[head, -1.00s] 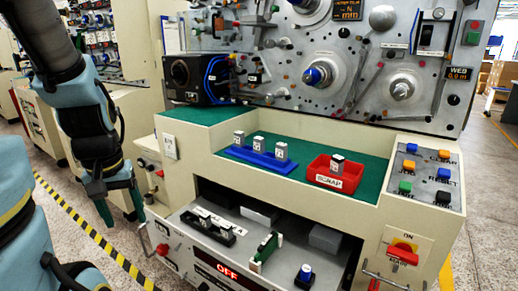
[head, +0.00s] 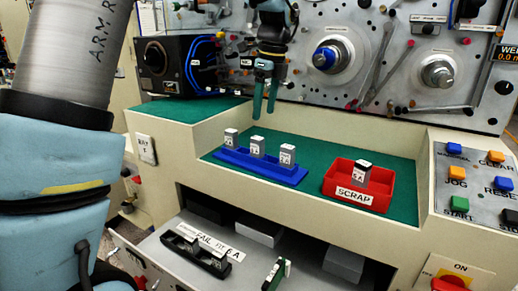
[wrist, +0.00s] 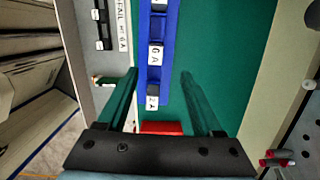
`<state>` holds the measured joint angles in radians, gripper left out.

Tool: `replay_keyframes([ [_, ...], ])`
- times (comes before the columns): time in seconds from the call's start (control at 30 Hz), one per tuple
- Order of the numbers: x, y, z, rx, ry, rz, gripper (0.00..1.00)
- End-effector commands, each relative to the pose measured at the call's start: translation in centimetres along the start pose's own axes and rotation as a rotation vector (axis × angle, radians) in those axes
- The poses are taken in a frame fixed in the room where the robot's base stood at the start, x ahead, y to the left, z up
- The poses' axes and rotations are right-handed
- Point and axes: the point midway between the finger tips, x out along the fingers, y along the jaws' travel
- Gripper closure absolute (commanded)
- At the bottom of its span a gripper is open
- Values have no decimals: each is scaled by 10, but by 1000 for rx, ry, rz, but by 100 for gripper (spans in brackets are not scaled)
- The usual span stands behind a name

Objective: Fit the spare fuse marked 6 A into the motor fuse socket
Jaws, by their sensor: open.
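My gripper (head: 264,112) is open and empty, pointing down above and behind the blue rack (head: 262,169). The wrist view shows its green fingers (wrist: 160,74) spread, with the rack (wrist: 166,75) beyond them. Three grey fuses stand in the rack. The middle fuse (head: 257,146) appears marked 6 A in the wrist view (wrist: 156,55). The right fuse (head: 287,155) seems marked 2 A (wrist: 152,98); the left fuse's (head: 231,137) mark is unclear. In the open drawer, a black fuse block (head: 188,252) holds fuses beside a label (head: 222,247) ending in 6 A.
A green part (head: 275,275) and grey boxes lie in the drawer. The machine panel with spindles rises behind.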

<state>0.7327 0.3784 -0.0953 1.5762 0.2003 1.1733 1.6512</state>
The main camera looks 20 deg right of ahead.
Motion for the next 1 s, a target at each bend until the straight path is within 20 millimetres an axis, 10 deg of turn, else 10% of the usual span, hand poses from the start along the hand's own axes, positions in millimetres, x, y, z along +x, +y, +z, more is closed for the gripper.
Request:
replay_keyframes([
  [1.0,97,8,2,-6,1,-1,32],
])
